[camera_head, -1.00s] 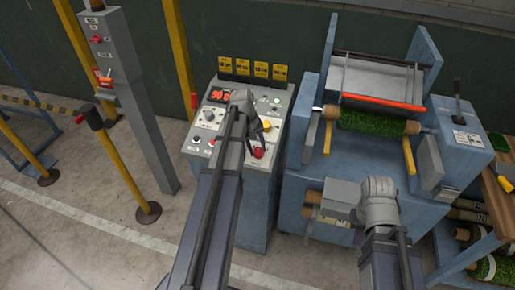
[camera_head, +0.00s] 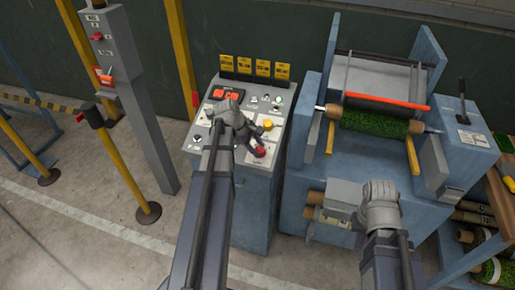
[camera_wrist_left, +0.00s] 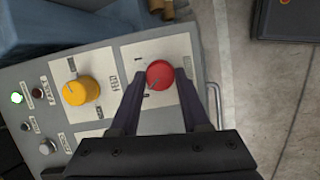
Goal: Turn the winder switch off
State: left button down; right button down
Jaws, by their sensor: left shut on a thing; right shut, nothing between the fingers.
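The control panel (camera_head: 225,122) is a grey sloped box with a lit red display. A red rotary knob (camera_wrist_left: 160,75) sits on a pale plate on the panel, and it also shows in the head view (camera_head: 260,151). My left gripper (camera_wrist_left: 157,85) is shut on the red knob, with one dark finger on each side of it; in the head view it reaches over the panel (camera_head: 257,147). A yellow knob (camera_wrist_left: 80,91) is beside it on its own plate. My right gripper is beyond my right wrist and hidden in the head view.
The blue winder machine (camera_head: 300,200) with a green turf roll (camera_head: 375,122) stands right of the panel. A grey post (camera_head: 135,100) and yellow poles stand at left. Several yellow tags (camera_head: 262,67) line the panel's back edge. A wooden rack with rolls is at far right.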

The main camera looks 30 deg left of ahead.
pick_arm(q)
jog(key=shift+s+n, duration=0.1)
jog(key=shift+n, duration=0.6)
jog(key=shift+c, duration=1.9)
grip_release()
jog(key=p+v, duration=0.6)
jog(key=v, duration=0.1)
jog(key=shift+s+r+p, duration=0.25)
jog(key=shift+r+p, duration=0.1)
